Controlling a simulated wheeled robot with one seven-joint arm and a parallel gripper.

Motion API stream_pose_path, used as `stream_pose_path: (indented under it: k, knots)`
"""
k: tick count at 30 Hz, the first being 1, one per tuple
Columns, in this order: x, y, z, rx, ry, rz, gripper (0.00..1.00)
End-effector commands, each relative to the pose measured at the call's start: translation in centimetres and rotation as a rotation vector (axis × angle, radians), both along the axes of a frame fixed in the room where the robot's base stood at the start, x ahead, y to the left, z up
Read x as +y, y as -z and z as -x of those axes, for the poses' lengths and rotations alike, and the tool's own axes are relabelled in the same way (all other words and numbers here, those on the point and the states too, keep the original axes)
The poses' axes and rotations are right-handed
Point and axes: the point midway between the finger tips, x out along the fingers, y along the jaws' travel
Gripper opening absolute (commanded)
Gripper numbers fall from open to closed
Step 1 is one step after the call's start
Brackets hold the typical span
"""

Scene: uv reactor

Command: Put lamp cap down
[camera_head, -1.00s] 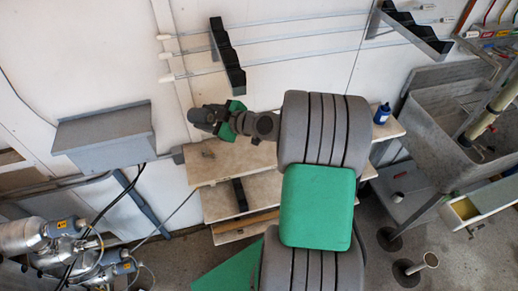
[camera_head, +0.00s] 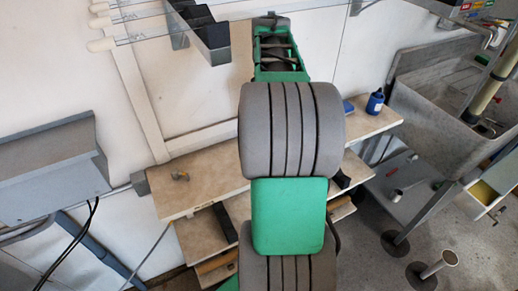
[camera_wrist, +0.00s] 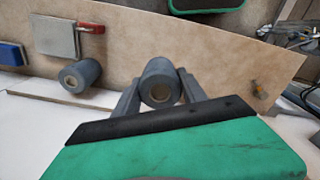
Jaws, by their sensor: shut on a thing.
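In the wrist view a grey round cap with a pale centre, the lamp cap (camera_wrist: 159,91), sits between the two grey fingers of my gripper (camera_wrist: 160,82). The gripper is shut on it, and its round end faces the camera. The pale shelf top (camera_wrist: 205,55) lies beyond it; I cannot tell whether the cap touches the shelf. A second, similar grey cap (camera_wrist: 80,75) stands on the shelf to the left, apart from my gripper. In the head view my arm hides the held cap and the fingers.
The shelf top in the head view (camera_head: 215,165) has a small yellowish object (camera_head: 180,175) on its left part and a blue bottle (camera_head: 375,102) on its right. A grey angled bracket (camera_head: 205,35) juts from the wall. The wrist view shows flat boxes (camera_wrist: 52,36) at left.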

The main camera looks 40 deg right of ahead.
Motion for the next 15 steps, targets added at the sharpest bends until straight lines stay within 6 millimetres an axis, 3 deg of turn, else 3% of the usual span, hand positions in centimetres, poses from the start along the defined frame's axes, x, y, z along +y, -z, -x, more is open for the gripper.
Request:
stream_pose_path:
  k: [9, 15]
  knots:
    - [0.2, 6.1, -0.1, 0.002, -0.007, -0.002, 0.00]
    - [0.1, 7.5, -0.1, -0.001, -0.006, 0.002, 0.00]
